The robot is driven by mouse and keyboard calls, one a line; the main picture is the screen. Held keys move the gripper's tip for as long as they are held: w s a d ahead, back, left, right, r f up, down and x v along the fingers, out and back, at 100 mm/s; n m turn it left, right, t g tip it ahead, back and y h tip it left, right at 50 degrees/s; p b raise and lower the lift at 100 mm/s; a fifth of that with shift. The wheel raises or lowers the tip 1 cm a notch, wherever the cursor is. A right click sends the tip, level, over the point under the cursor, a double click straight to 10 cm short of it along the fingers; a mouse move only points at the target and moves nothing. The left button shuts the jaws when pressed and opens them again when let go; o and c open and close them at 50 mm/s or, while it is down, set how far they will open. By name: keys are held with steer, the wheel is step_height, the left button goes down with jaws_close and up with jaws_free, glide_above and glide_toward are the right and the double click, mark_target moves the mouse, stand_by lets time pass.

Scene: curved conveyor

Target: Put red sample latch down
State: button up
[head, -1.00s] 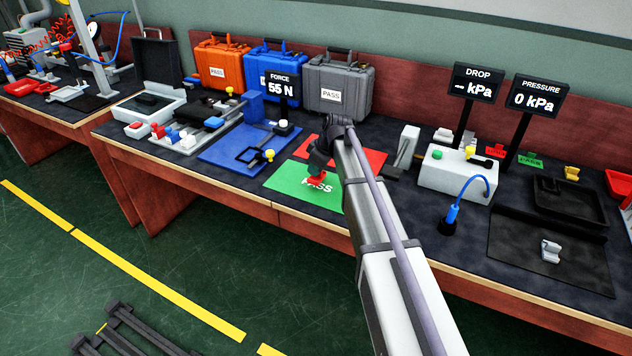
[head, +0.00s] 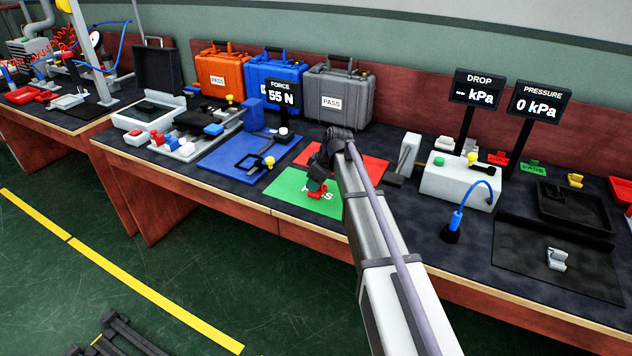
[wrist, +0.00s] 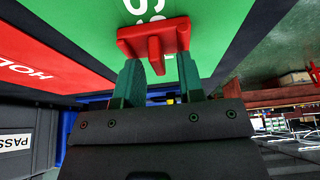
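The red sample latch (head: 317,191) is at the green PASS mat (head: 292,190), over its white lettering. In the wrist view the latch (wrist: 154,41) shows as a red crossbar with a stem pointing between my fingers. My gripper (wrist: 161,72) has two green fingers, spread with a gap on each side of the stem. The crossbar lies just beyond the fingertips. In the head view my gripper (head: 315,184) is low over the mat, partly hidden by my arm. Whether the latch rests fully on the mat is hard to tell.
A red HOLD mat (head: 360,168) adjoins the green mat behind. A blue fixture plate (head: 225,160) with a 55 N force display (head: 283,93) stands left. A white test box (head: 455,183) stands right. Orange, blue and grey cases line the back.

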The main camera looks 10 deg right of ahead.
steer(key=p+v, duration=1.1)
steer(key=v, duration=0.2)
steer(key=s+a+f+m+g+h, duration=0.15)
steer(key=s+m, duration=0.35)
steer(key=s, duration=1)
steer(key=s+a+m+g+h, duration=0.1)
steer(key=s+a+m+h, duration=0.3)
steer(key=s, duration=1)
steer(key=r+y+p, duration=0.1)
steer(key=p, duration=0.1)
steer(key=d+r+m+y+p, duration=0.1)
steer(key=r+p, duration=0.1)
steer(key=shift+w+r, duration=0.25)
steer(key=shift+r, duration=0.05)
